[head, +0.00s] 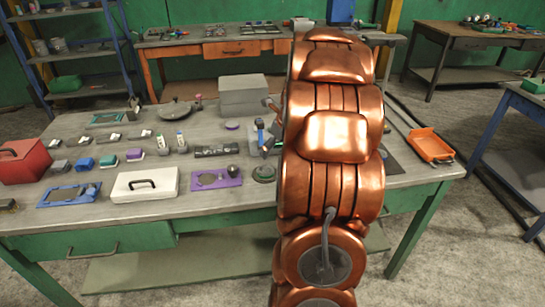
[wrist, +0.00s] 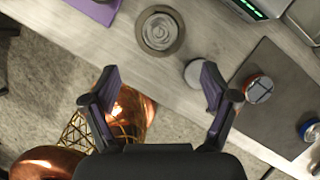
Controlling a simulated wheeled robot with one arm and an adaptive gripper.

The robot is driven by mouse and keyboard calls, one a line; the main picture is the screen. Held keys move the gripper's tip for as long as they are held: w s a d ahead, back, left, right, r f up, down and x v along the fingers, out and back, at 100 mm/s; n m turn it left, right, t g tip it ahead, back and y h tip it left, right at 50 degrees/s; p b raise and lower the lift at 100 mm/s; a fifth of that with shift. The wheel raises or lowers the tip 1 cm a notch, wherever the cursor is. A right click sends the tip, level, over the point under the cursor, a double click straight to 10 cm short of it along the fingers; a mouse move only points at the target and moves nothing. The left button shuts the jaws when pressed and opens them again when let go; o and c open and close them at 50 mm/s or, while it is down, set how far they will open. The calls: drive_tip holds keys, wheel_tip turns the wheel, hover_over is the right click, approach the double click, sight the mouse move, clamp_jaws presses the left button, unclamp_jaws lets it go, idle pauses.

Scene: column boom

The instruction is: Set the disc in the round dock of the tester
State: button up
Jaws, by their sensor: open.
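My gripper (wrist: 160,84) is open and empty in the wrist view, its fingers wide apart over the bench's front edge. In the head view my arm hides it. A grey disc (wrist: 194,73) lies on the bench by the right fingertip. An orange-rimmed round piece (wrist: 258,88) and a blue-rimmed one (wrist: 311,130) lie on a dark mat to the right. I cannot tell which is the task's disc. A grey device with a green-lit display (wrist: 248,8), perhaps the tester, is cut off at the top. Its round dock cannot be made out.
A dark round base (wrist: 160,31) stands left of the grey disc; a purple plate (head: 230,179) lies farther left. The bench (head: 105,222) also holds a white case (head: 147,184), a red toolbox (head: 22,161) and several small parts. An orange tray (head: 430,145) is at the right.

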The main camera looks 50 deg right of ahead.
drive_tip(key=s+a+r+n+g+y, duration=0.1)
drive_tip(key=s+a+r+n+g, duration=0.15)
drive_tip(key=a+n, duration=0.85)
drive_tip(key=s+a+r+n+g+y, duration=0.1)
drive_tip(key=s+a+n, duration=0.45)
drive_tip(key=a, duration=1.05)
drive_tip(key=s+a+n+g+h, duration=0.1)
drive_tip(key=s+a+n, duration=0.4)
drive_tip(key=s+n, duration=0.4)
drive_tip(key=s+a+f+n+g, duration=0.1)
drive_tip(key=s+a+n+g, duration=0.1)
drive_tip(key=s+a+n, duration=0.3)
drive_tip(key=s+n, duration=0.3)
drive_tip(key=n, duration=0.3)
drive_tip(key=shift+s+f+h, duration=0.25)
drive_tip(key=shift+s+h, duration=0.15)
drive_tip(key=shift+a, duration=0.1)
